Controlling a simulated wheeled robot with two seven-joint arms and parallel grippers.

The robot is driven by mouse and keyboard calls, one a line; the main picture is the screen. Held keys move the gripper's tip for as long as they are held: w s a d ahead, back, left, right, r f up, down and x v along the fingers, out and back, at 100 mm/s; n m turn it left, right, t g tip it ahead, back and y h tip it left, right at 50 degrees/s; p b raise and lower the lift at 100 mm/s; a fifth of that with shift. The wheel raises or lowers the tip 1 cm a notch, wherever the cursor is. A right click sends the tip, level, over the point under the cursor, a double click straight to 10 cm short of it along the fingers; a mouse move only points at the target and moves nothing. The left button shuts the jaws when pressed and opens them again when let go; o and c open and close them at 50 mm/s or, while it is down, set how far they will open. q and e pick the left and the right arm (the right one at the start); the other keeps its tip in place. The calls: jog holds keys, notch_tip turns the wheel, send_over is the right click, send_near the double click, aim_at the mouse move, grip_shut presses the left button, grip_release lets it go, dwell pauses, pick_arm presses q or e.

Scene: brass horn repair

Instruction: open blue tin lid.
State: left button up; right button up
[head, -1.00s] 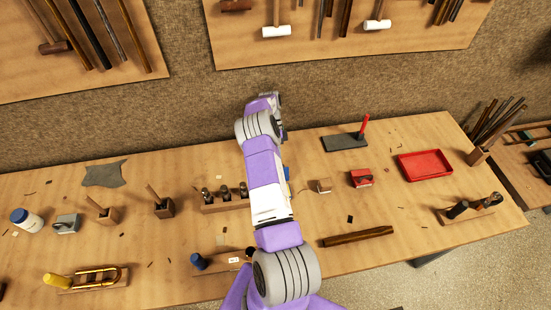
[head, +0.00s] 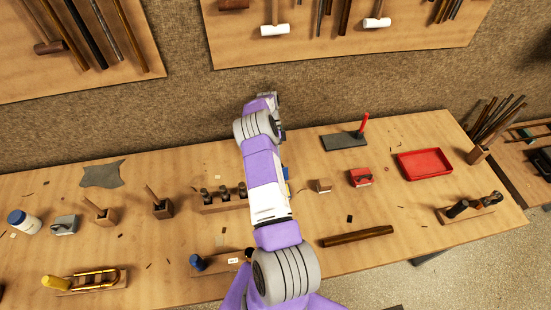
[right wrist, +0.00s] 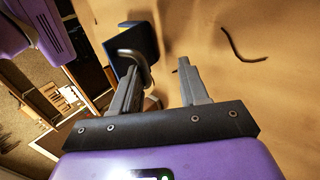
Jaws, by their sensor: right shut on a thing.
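The blue tin (right wrist: 146,44) shows in the right wrist view just beyond the fingertips, with a bent grey handle (right wrist: 134,56) on it. In the head view only a small blue sliver of the tin (head: 286,173) shows beside my arm; the rest is hidden. How far the lid is raised I cannot tell. In the head view the right gripper is hidden behind my own arm. My left gripper is not in view.
A small wooden block (head: 323,185) and a red tin (head: 361,177) stand right of my arm. A red tray (head: 425,164) lies farther right. A wooden holder with several dark tools (head: 222,205) is close on the left. A dark wooden bar (head: 356,236) lies in front.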

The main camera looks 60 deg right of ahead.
jog(key=shift+d, duration=0.15)
notch_tip(320, 180, up, 10)
jog(key=shift+p, duration=0.4)
dwell(0.4)
